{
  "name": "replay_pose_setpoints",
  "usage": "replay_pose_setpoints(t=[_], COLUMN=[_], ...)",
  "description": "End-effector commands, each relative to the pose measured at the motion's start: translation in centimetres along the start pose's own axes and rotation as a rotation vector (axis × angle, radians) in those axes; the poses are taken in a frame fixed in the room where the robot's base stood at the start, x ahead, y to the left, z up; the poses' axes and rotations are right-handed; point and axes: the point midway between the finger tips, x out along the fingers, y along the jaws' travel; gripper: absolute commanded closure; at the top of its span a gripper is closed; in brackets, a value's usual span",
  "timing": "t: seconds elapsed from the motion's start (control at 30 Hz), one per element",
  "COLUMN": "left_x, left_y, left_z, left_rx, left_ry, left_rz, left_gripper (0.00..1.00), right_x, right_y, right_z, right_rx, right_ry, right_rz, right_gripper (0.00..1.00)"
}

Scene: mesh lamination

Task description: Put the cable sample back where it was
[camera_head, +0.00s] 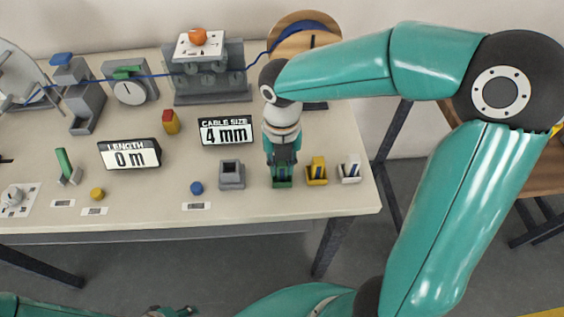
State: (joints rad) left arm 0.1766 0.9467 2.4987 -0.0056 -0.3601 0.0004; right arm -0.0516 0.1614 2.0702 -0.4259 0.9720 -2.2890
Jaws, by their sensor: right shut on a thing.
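My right gripper (283,163) points down at the green holder (282,183) near the table's front right. It is shut on the cable sample, which is mostly hidden by the fingers and the holder; a little blue shows there. Whether the sample is fully seated in the holder I cannot tell. A yellow holder (317,176) and a white holder (350,174) stand to the right, each with a dark blue strip in it. A grey square socket (231,175) stands to the left. My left gripper (172,312) barely shows at the bottom edge; its jaws cannot be made out.
A "CABLE SIZE 4 mm" display (226,131) and a "LENGTH 0 m" display (130,154) stand on the table (250,207). A blue cable runs across the back to a wooden spool (296,40). A blue button (196,188) sits near the front edge.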

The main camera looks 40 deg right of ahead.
Motion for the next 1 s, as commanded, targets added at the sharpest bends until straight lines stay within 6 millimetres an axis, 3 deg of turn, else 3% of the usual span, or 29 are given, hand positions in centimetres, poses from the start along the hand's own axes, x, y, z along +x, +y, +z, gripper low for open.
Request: replay_pose_setpoints(t=[0.13,0.17,0.3,0.73,1.0], left_x=[0.2,0.1,0.1,-0.1,-0.6], left_y=[-0.1,-0.1,-0.1,0.0,0.2], left_z=[0.0,0.0,0.0,0.0,0.0], left_rx=[0.000,0.000,0.000,0.000,0.000], left_ry=[0.000,0.000,0.000,0.000,0.000], left_rz=[0.000,0.000,0.000,0.000,0.000], left_gripper=[0.60,0.60,0.60,0.60,0.60], right_x=[0.3,0.2,0.2,-0.7,-5.5], right_y=[0.0,0.0,0.0,0.0,0.1], right_z=[0.0,0.0,0.0,0.0,0.1], right_rx=[0.000,0.000,0.000,0.000,0.001], right_ry=[0.000,0.000,0.000,-0.001,-0.005], right_rz=[0.000,0.000,0.000,0.000,0.003], right_gripper=[1.00,0.70,0.50,0.50,0.50])
